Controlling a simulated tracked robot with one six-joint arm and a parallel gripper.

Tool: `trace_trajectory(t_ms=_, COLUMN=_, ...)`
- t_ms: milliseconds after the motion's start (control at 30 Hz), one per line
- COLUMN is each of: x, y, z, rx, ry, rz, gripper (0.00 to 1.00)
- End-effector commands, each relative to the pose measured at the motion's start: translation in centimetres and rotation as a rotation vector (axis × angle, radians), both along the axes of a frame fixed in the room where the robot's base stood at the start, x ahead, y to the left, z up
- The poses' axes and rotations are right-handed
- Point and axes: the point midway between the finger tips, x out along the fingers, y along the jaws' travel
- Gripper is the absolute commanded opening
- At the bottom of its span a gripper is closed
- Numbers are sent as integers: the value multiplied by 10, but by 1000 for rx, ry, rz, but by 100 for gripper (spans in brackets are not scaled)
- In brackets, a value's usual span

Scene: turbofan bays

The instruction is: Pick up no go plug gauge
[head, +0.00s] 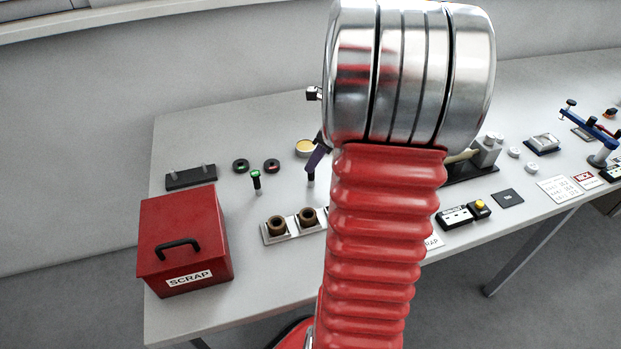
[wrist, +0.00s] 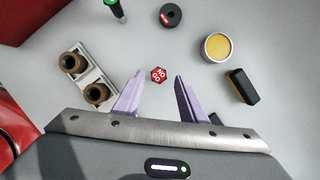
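The no go plug gauge shows in the wrist view as a red hexagonal head (wrist: 159,75) marked NO GO. It lies between the tips of my gripper's two purple fingers (wrist: 159,80), with a visible gap on each side. My gripper is open and not closed on it. A similar plug gauge with a green head (head: 256,179) stands to the left.
A red scrap box (head: 180,235) stands at the table's left front. A fixture with brown bushings (wrist: 92,76) sits left of my fingers in the wrist view. A ring with a red mark (wrist: 171,15), a yellow-topped tin (wrist: 217,47) and a black block (wrist: 242,87) are nearby.

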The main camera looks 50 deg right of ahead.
Motion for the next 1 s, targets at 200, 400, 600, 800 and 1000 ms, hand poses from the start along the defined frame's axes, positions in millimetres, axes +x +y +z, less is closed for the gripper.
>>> trace_trajectory(t_ms=200, x=9, y=6, z=-26, rx=3, ry=3, rz=1, gripper=38)
trace_trajectory(t_ms=400, x=16, y=7, z=-43, rx=0, ry=1, rz=1, gripper=38)
trace_trajectory(t_ms=600, x=17, y=7, z=-44, rx=0, ry=0, rz=0, gripper=38)
trace_trajectory(t_ms=800, x=16, y=7, z=-44, rx=0, ry=0, rz=0, gripper=38)
trace_trajectory(t_ms=1000, x=16, y=7, z=-44, rx=0, ry=0, rz=0, gripper=35)
